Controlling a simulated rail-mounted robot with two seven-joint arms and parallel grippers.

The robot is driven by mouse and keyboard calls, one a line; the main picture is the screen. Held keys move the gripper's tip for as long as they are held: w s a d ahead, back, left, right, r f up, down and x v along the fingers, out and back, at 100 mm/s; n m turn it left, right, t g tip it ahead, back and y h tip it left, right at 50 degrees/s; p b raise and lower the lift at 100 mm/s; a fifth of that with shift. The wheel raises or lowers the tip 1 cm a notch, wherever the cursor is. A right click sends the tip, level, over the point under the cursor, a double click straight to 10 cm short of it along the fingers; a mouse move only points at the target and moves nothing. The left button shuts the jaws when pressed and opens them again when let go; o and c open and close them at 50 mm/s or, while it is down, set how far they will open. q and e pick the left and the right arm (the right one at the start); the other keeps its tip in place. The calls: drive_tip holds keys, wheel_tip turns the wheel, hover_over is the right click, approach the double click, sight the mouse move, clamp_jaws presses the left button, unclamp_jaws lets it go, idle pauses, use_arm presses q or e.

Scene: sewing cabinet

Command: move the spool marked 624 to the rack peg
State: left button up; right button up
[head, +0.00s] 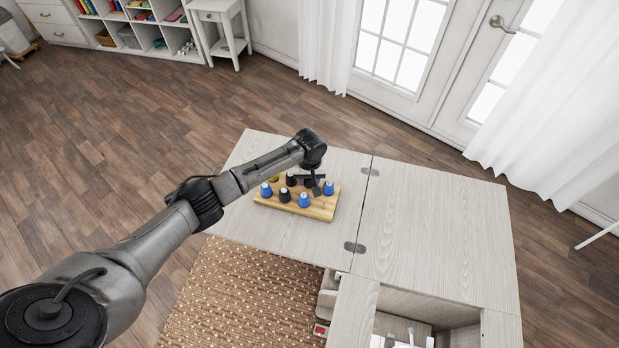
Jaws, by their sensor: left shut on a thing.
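A wooden rack (322,212) lies on the left leaf of the sewing cabinet. Several spools stand on it: blue ones (304,200) at the front, left and right, black ones (285,195), and a yellowish one (274,179) at the back. My left gripper (312,187) reaches down over the right back part of the rack, beside the right blue spool (328,188). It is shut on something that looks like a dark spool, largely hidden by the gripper. The number markings are too small to read, so I cannot tell which spool is 624. My right gripper is not in view.
The cabinet top (430,235) right of the hinges is bare. An open compartment (440,308) at the front holds a white object, perhaps a sewing machine. A woven rug (240,295) lies on the floor at the front left.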

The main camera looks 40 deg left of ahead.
use_arm(q)
drive_tip(key=o, duration=1)
drive_tip(key=shift+r, duration=0.1)
drive_tip(key=shift+r+p, duration=1.5)
drive_tip(key=shift+r, duration=5.35)
